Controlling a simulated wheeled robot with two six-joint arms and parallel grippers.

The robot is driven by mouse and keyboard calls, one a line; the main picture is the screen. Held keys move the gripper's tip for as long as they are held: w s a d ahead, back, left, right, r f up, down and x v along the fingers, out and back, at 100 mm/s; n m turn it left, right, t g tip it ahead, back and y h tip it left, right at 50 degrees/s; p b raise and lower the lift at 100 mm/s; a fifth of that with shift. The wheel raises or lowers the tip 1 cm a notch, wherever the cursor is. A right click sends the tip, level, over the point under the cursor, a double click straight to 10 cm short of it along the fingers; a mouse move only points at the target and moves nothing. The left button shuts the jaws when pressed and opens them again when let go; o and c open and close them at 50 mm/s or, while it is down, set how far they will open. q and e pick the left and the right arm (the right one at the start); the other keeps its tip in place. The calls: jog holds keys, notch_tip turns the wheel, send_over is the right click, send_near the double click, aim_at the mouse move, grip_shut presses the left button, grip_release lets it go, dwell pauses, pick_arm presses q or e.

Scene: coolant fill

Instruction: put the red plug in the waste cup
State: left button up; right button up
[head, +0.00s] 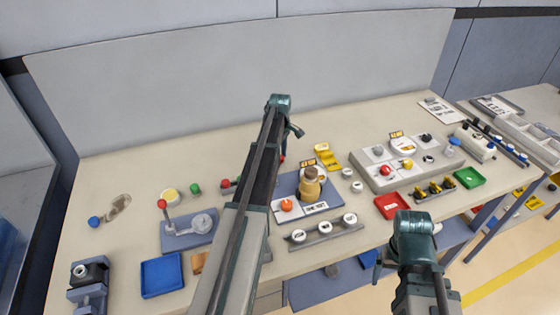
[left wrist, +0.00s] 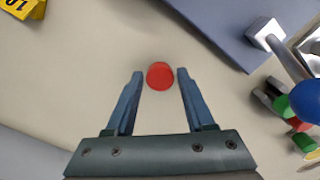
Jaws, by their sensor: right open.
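The red plug (left wrist: 160,76) is a small round red piece, seen end-on in the left wrist view. It appears between the fingertips of my left gripper (left wrist: 159,74), which is open with a gap on both sides of the plug. In the head view a bit of red (head: 282,160) shows beside my left arm, mostly hidden by it. My right gripper (head: 382,264) is open near the front edge of the table, far from the plug, and partly hidden by its wrist. I cannot tell which container is the waste cup.
A blue mat (head: 285,183) with a brown jug (head: 309,187) lies right of my left arm. A yellow block (left wrist: 22,8) is near the plug. A lever stand (head: 188,231), a blue tray (head: 161,276), a red tray (head: 391,206) and a green tray (head: 469,178) stand around.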

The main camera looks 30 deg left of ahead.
pick_arm(q)
grip_shut()
jog(key=shift+r, duration=0.15)
